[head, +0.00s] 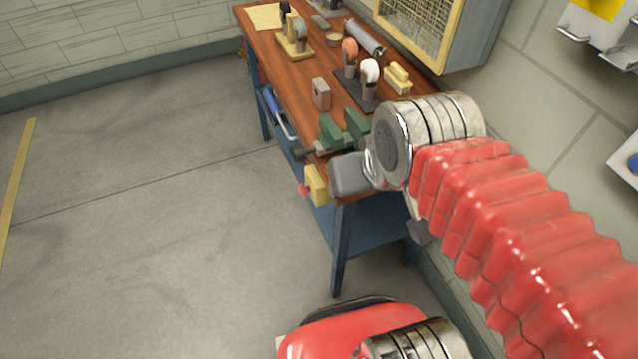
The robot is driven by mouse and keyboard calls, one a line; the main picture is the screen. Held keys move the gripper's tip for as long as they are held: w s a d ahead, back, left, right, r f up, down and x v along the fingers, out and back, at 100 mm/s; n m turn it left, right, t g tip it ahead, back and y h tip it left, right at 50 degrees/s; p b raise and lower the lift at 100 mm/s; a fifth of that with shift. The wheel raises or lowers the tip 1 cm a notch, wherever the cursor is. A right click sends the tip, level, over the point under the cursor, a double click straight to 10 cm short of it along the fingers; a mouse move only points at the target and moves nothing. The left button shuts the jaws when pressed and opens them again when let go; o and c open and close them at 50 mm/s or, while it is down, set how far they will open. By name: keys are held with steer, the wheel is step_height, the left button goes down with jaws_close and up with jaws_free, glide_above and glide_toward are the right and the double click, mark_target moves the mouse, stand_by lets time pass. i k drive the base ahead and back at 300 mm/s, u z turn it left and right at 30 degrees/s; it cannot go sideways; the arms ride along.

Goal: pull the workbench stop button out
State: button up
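The stop button (304,190) is a small red knob on the left face of a yellow box (317,185) at the near end of the workbench (288,75). The knob faces left, out over the floor. My arm reaches in from the right, and the grey end of it, my gripper (350,174), is just right of the yellow box. Its fingers cannot be made out, so whether it is open or shut does not show. I cannot tell whether it touches the box.
A green vise (343,130) stands on the bench just behind my gripper, its dark handle sticking out left. Tools in a dark rack (357,91), a small brown block (321,94) and a wire-front cabinet (414,30) lie farther back. The floor left of the bench is clear.

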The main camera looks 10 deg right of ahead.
mark_target(303, 190)
steer(key=k, duration=1.35)
steer(key=u, duration=0.1)
steer(key=i, duration=0.5)
steer(key=u, duration=0.7)
steer(key=i, duration=1.1)
steer(key=u, duration=0.5)
